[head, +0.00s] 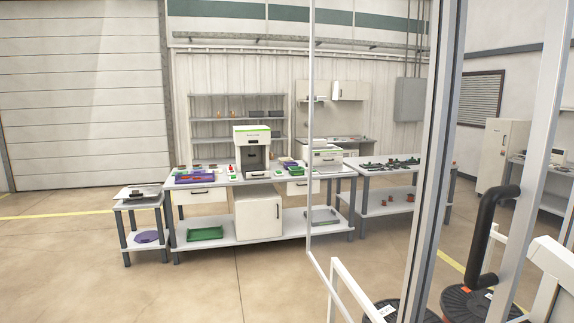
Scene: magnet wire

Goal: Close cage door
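Metal cage framing fills the right foreground of the head view. A thick grey upright (436,170) runs from top to bottom. To its right is a light upright (525,165) with a black bar handle (487,225) beside it, which I take to be on the cage door. A thin white post (310,130) stands further left and meets a bottom rail (322,277). The door's far edges are cut off, so I cannot tell how far it stands open. My gripper is not in view.
A workbench (200,235) with a white machine (252,150) stands further back. The floor at left is clear.

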